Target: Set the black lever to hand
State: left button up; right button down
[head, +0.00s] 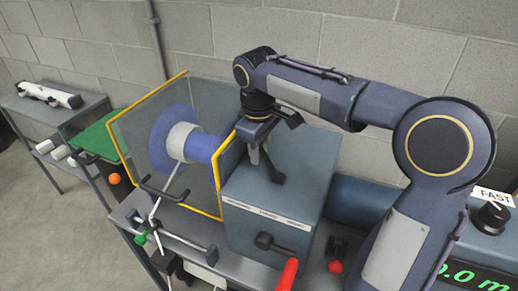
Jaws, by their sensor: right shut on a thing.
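My right gripper (259,150) reaches down from above onto the top of the grey-blue box (305,160). It is shut on a dark upright piece there, which looks like the black lever (273,174). The gripper hides much of it. Small labels (266,213) run along the front top edge of the box, too small to read. A second black handle (272,243) sits on the front face below the labels and points to the right. My left gripper is not in view.
A yellow-edged clear guard (140,110) around a blue and white spool stands left of the box. A red handle (288,275) and a red knob (335,267) are in front. A black dial marked FAST (492,215) is at the right.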

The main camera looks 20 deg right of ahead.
jog(key=shift+s+d+r+t+y+b, duration=0.25)
jog(key=shift+s+d+t+y+b, duration=0.4)
jog(key=shift+b, duration=0.8)
jog(key=shift+s+d+r+t+y+b, duration=0.25)
jog(key=shift+s+d+t+y+b, duration=0.3)
jog(key=shift+t+b, duration=0.6)
jog(key=shift+s+d+r+t+y+b, duration=0.25)
jog(key=shift+s+d+t+y+b, duration=0.35)
jog(key=shift+b, duration=1.1)
jog(key=shift+a, duration=0.1)
jog(key=c, duration=1)
grip_release()
jog(key=v, duration=0.8)
jog(key=shift+f, duration=0.15)
